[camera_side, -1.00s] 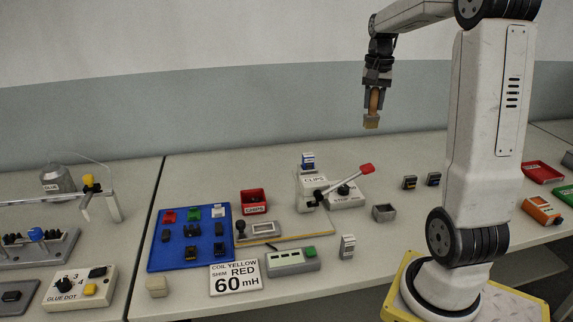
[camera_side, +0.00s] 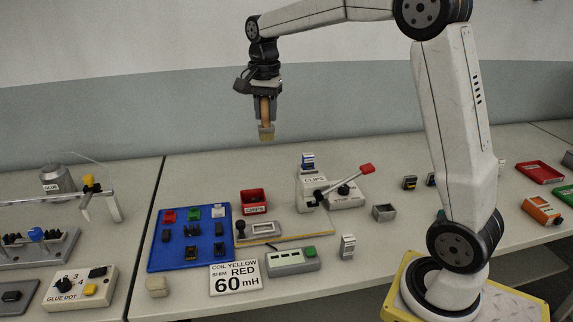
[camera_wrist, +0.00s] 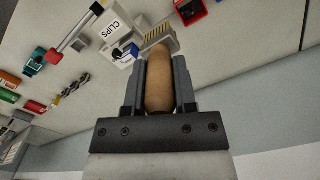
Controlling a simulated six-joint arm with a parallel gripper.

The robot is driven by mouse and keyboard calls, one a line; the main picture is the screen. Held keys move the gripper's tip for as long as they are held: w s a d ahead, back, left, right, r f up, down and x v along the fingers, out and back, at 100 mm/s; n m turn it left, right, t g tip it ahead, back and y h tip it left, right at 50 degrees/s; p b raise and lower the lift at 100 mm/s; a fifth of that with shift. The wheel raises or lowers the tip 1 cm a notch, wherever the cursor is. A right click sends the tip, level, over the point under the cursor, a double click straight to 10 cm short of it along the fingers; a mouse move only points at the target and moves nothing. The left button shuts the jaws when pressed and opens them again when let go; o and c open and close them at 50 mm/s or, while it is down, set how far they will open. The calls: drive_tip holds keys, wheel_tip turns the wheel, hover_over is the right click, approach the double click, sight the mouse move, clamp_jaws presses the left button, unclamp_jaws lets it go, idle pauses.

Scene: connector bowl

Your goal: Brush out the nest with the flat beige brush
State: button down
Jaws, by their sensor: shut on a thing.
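My gripper (camera_side: 265,115) is shut on the tan handle of the flat beige brush (camera_side: 266,132). It holds the brush high above the table, bristles down, behind the red bin. In the wrist view the brush's rounded handle (camera_wrist: 160,82) sits between the two fingers, with the flat bristle end beyond it. What looks like the nest (camera_side: 263,228) is a pale rectangular recess in a grey plate, in front of the red bin. The brush is well apart from it. The inside of the recess is too small to make out.
A black-knobbed upright (camera_side: 240,230) stands at the plate's left. The clips press (camera_side: 313,188) with its red-tipped lever (camera_side: 367,169) stands behind right. A red bin (camera_side: 254,201), blue tray (camera_side: 153,256), label card (camera_side: 236,279) and green-button box (camera_side: 293,261) crowd around.

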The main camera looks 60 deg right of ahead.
wheel_tip(320, 180, down, 18)
drive_tip(key=w+a, duration=0.1)
drive_tip(key=a, duration=0.1)
drive_tip(key=shift+a, duration=0.4)
drive_tip(key=shift+f, duration=0.25)
drive_tip(key=shift+f, duration=3.55)
drive_tip(key=shift+f, duration=0.7)
drive_tip(key=shift+s+d, duration=0.2)
drive_tip(key=shift+s+d+r, duration=0.1)
drive_tip(key=shift+s+d, duration=0.15)
drive_tip(key=shift+s, duration=0.1)
